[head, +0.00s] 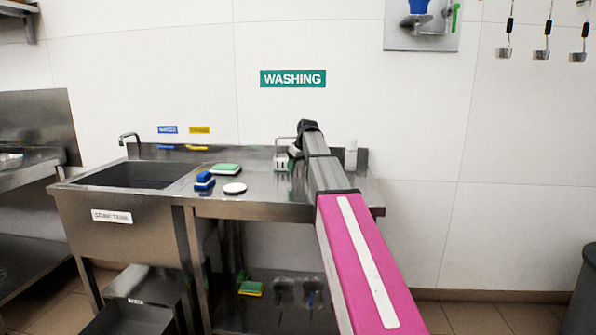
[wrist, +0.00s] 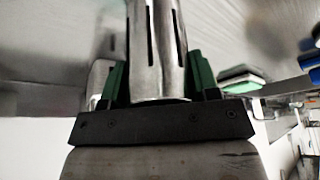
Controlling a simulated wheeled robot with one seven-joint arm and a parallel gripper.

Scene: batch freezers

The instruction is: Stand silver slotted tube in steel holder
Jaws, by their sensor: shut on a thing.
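My gripper (wrist: 158,78) has its green fingers closed on either side of the silver slotted tube (wrist: 156,38). The tube's dark slots and lower rim show in the wrist view, and its upper end runs out of the frame. In the head view my arm reaches over the washing counter, and its dark end hides the tube. The steel holder (head: 282,162) stands on the counter near the back edge, just left of my arm's end and partly hidden by it. I cannot tell whether the tube touches the holder.
The steel counter (head: 270,193) carries a green-white sponge (head: 225,168), a blue brush (head: 204,182), a white round disc (head: 235,188) and a white bottle (head: 351,155). A sink (head: 130,176) lies at left. The wall (head: 180,60) is close behind.

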